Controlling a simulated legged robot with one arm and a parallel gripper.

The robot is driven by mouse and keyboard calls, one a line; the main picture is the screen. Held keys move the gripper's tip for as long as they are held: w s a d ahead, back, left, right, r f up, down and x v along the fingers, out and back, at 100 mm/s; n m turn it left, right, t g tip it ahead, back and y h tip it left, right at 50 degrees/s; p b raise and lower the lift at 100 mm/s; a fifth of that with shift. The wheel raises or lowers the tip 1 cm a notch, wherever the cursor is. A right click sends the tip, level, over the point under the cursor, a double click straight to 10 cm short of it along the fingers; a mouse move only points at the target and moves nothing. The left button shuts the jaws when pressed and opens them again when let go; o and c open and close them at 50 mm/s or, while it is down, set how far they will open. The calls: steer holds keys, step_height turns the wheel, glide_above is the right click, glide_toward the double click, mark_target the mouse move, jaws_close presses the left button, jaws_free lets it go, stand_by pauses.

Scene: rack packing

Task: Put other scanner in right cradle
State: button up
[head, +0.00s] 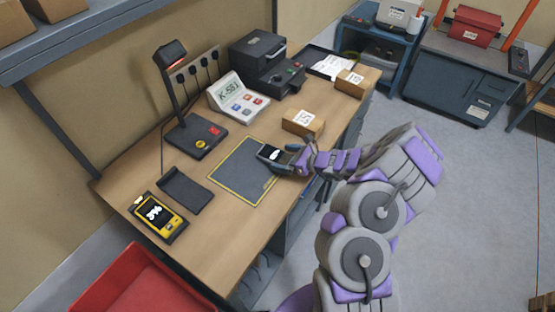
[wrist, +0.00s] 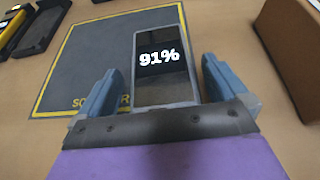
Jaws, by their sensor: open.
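A grey handheld scanner (wrist: 160,88) with a dark screen reading "91%" lies at the right edge of the scanner mat (wrist: 75,62). My gripper (wrist: 158,84) is open, with one blue finger on each side of the scanner and visible gaps beside it. In the head view my gripper (head: 272,158) is over the mat's right edge and partly hides the scanner. The right cradle (head: 185,194), a dark flat tray, is empty. A yellow scanner (head: 159,213) sits in the left cradle, its screen lit.
A lamp stand (head: 195,137), a keypad console (head: 238,97) and a black printer (head: 262,60) line the back of the desk. A cardboard box (head: 303,123) stands close behind my gripper. A red bin (head: 150,287) is at the front left. Bare desk lies between mat and front edge.

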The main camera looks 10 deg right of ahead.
steer(key=shift+x, duration=0.9)
steer(key=shift+d, duration=0.1)
steer(key=c, duration=1.2)
